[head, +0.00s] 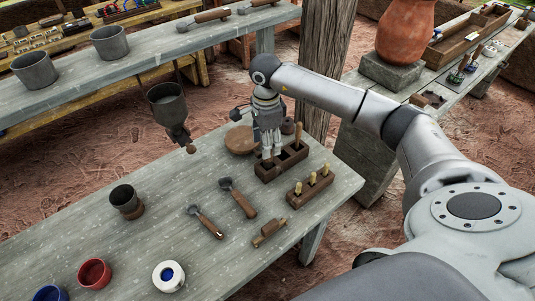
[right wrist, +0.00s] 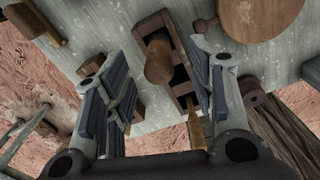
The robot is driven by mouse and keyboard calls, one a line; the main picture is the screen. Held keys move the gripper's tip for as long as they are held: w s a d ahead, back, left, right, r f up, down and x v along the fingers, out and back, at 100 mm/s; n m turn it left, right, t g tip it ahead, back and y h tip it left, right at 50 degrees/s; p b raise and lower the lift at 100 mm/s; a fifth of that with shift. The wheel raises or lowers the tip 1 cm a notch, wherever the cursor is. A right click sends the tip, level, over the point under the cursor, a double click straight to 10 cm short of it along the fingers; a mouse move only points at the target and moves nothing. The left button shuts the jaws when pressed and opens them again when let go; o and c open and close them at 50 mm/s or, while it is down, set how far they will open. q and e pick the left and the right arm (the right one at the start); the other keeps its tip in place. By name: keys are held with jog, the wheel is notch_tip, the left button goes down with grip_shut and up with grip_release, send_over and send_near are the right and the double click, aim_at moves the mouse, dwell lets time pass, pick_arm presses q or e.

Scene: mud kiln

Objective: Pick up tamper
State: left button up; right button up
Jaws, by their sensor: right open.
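A dark wooden holder with compartments (head: 267,174) stands near the right edge of the grey table. My right gripper (head: 271,150) points down over it. In the right wrist view the holder (right wrist: 180,88) lies beyond my open right gripper (right wrist: 165,100). A round-ended wooden handle (right wrist: 158,62), which looks like the tamper, stands in the holder and shows between the fingers, with gaps on both sides. Its lower part is hidden. A thinner wooden handle (head: 298,134) stands in the holder's far end. My left gripper is not in view.
A round wooden board (head: 240,140) lies beside the holder. A block with several pale-topped tools (head: 310,186), a small wooden piece (head: 269,232) and two wooden-handled tools (head: 238,198) (head: 206,223) lie nearer. The table's right edge is close. Its left middle has free room.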

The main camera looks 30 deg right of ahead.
aim_at(268, 160)
jog(key=f+p, duration=0.1)
jog(key=f, duration=0.1)
jog(key=f+p, duration=0.1)
jog(key=f, duration=0.2)
jog(key=shift+s+d+f, duration=0.15)
jog(key=shift+d+f, duration=0.05)
jog(key=shift+f, duration=0.3)
grip_shut()
